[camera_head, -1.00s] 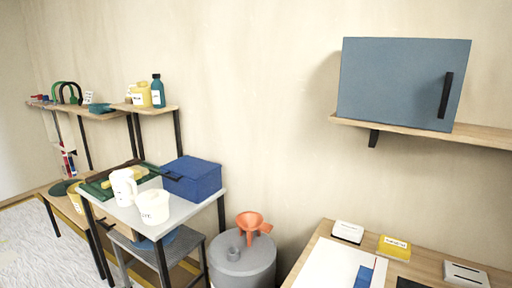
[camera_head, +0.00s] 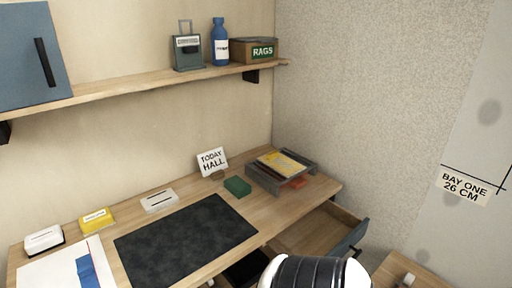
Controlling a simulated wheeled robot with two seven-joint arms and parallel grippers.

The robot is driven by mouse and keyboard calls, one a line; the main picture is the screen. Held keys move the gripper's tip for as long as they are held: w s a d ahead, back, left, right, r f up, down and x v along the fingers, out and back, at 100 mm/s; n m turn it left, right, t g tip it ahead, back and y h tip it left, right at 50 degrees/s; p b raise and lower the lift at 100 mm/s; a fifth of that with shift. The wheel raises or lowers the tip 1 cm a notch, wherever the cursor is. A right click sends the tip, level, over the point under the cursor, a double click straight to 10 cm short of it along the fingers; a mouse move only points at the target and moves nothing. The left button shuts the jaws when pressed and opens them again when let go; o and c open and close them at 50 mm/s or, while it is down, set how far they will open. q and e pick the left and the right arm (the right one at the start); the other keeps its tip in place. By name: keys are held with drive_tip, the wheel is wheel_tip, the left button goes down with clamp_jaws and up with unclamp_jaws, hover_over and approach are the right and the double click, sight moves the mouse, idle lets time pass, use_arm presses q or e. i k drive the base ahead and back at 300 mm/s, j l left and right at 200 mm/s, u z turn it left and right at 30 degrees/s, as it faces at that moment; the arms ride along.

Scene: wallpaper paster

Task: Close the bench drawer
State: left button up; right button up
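The bench (camera_head: 205,259) has a wooden top and runs along the wall. Its drawer (camera_head: 318,228) stands pulled open below the right end of the top. The drawer has wooden sides and a blue-grey front (camera_head: 351,239). The inside that shows looks bare wood, but its near part is hidden by a white and black part of my own body at the bottom edge. A dark opening (camera_head: 245,270) shows under the front edge, left of the drawer; I cannot tell what it is. Neither of my grippers is in view.
A shelf (camera_head: 150,85) hangs above. Another wooden surface (camera_head: 405,272) stands right of the drawer, low and close.

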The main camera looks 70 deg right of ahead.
sight(330, 229)
drive_tip(key=z, duration=0.85)
drive_tip(key=j+z, duration=0.1)
drive_tip(key=z, duration=0.8)
drive_tip(key=k+z, duration=0.1)
drive_tip(key=z, duration=1.2)
